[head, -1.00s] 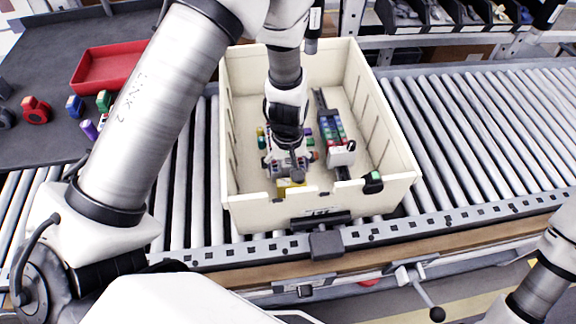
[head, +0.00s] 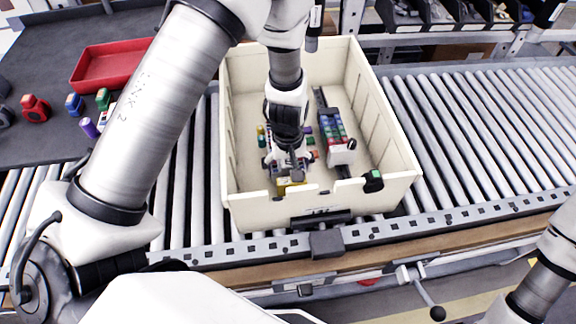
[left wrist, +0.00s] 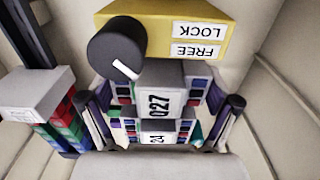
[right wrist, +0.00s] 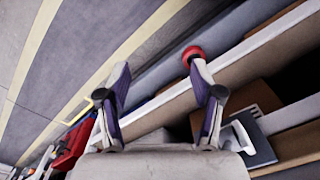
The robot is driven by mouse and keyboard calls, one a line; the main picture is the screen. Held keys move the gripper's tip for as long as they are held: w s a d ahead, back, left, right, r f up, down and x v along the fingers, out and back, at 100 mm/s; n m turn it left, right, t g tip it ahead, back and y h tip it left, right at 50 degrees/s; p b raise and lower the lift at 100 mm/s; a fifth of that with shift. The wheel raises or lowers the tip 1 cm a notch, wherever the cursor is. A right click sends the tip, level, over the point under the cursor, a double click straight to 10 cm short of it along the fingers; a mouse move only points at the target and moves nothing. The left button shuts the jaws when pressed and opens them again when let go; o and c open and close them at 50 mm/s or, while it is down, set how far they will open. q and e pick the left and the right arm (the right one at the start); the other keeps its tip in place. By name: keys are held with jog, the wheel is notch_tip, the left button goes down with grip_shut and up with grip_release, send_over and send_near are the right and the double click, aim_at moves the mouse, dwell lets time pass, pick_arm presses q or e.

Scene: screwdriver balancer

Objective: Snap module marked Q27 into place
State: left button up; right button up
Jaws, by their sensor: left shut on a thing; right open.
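The module marked Q27 (left wrist: 157,104) is pale with dark sides and small coloured squares, seen in the left wrist view between my left fingers. My left gripper (head: 287,168) points down into the cream crate (head: 402,187); it also shows in the left wrist view (left wrist: 160,115), shut on the Q27 module. A module with a partly readable label, 24 (left wrist: 157,138), sits right beside it. A yellow block (left wrist: 220,15) with FREE and LOCK labels and a dark knob (left wrist: 116,52) stands just beyond. Whether Q27 is fully seated cannot be told. My right gripper (right wrist: 160,90) is open and empty.
A second rail with coloured modules (head: 332,127) and a white end block (head: 341,154) stands right of my left gripper in the crate. The crate walls surround it closely. The roller conveyor (head: 480,130) is clear to the right. A red tray (head: 108,66) lies on the dark bench.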

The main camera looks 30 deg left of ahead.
pick_arm(q)
jog(key=o, duration=1)
notch_tip(320, 180, up, 12)
jog(key=shift+r, duration=0.1)
